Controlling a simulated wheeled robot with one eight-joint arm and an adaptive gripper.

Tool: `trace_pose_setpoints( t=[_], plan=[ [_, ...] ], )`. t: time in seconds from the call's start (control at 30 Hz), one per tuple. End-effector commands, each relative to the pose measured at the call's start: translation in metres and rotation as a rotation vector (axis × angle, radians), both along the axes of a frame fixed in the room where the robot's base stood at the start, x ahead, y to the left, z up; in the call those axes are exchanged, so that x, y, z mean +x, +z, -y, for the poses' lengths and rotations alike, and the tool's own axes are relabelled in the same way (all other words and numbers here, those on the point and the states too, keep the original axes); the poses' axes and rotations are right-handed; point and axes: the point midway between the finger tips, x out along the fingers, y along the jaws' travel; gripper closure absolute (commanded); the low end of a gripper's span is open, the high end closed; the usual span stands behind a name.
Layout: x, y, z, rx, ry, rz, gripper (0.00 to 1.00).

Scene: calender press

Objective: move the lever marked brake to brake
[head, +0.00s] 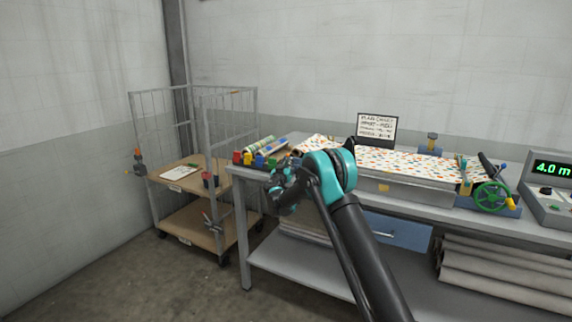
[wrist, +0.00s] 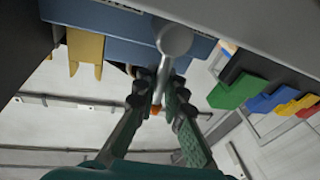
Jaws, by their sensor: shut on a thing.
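My gripper (head: 281,190) is at the left front end of the bench, beside the press, in the head view. In the wrist view my gripper (wrist: 158,84) has its two fingers closed around a grey lever (wrist: 173,40) with a rounded end, in front of a blue housing (wrist: 110,27). The rounded end shows beyond the fingertips. A small orange piece shows between the fingers. No brake marking can be read on the lever, and its positions cannot be made out. In the head view my arm hides the lever.
Green (wrist: 237,91), blue and yellow stepped blocks sit close to the right of my gripper in the wrist view. A yellow bracket (wrist: 85,50) is at the left. In the head view a wire-sided cart (head: 180,175) stands left of the bench, and a green handwheel (head: 491,196) is at right.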

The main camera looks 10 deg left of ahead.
Motion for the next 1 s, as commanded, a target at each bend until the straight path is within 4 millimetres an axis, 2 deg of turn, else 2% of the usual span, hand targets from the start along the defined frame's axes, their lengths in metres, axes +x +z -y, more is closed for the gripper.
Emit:
trace_pose_setpoints(
  t=[0.6,1.0],
  plan=[
    [-0.010,-0.004,0.025,0.504,0.000,0.182,1.00],
    [-0.012,-0.008,0.032,0.655,0.000,0.238,1.00]
  ],
)
